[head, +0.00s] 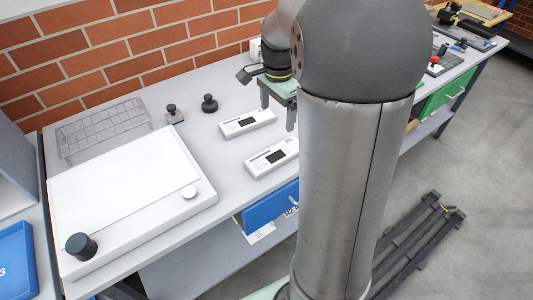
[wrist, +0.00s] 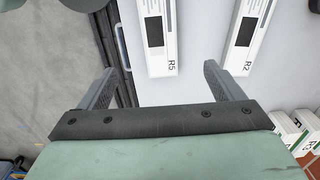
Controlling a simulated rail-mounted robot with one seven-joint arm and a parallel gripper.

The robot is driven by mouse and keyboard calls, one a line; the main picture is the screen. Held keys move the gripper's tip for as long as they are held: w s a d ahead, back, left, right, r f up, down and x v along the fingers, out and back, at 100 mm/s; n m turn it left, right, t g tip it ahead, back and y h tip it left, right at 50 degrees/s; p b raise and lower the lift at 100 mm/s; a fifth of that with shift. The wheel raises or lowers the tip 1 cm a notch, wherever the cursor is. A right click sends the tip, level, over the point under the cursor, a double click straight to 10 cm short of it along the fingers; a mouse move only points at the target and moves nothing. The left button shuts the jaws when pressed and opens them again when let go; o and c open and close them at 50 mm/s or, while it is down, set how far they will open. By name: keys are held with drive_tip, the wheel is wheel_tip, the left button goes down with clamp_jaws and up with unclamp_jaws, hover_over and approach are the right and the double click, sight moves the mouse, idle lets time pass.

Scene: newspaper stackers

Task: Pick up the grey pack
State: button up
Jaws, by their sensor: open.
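Two slim whitish packs with dark windows lie apart on the grey bench. The R5 pack (head: 268,160) is nearer the front edge, and the R2 pack (head: 245,123) is farther back. The wrist view shows the R5 pack (wrist: 158,52) left of the R2 pack (wrist: 246,42). Neither looks clearly grey, so I cannot tell which is the grey pack.
A white flat-topped machine (head: 125,195) with a dark knob stands at the left, a wire rack (head: 103,130) behind it. Two small dark-knobbed items (head: 209,103) stand behind the packs. White-and-green boxes (wrist: 288,130) show right of my gripper. A blue drawer (head: 268,208) is below the front edge.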

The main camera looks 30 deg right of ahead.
drive_tip(key=p, duration=0.1)
hover_over(274, 155)
drive_tip(key=f, duration=1)
drive_tip(key=shift+w+d, duration=0.15)
drive_tip(key=shift+d, duration=0.25)
drive_tip(key=shift+a+f+p, duration=0.15)
drive_tip(key=shift+f+p, duration=0.25)
drive_tip(key=shift+f, duration=1.05)
drive_tip(key=shift+a+f+p, duration=0.1)
drive_tip(key=shift+f+p, duration=0.3)
drive_tip(key=shift+f, duration=1.05)
drive_tip(key=c, duration=1.2)
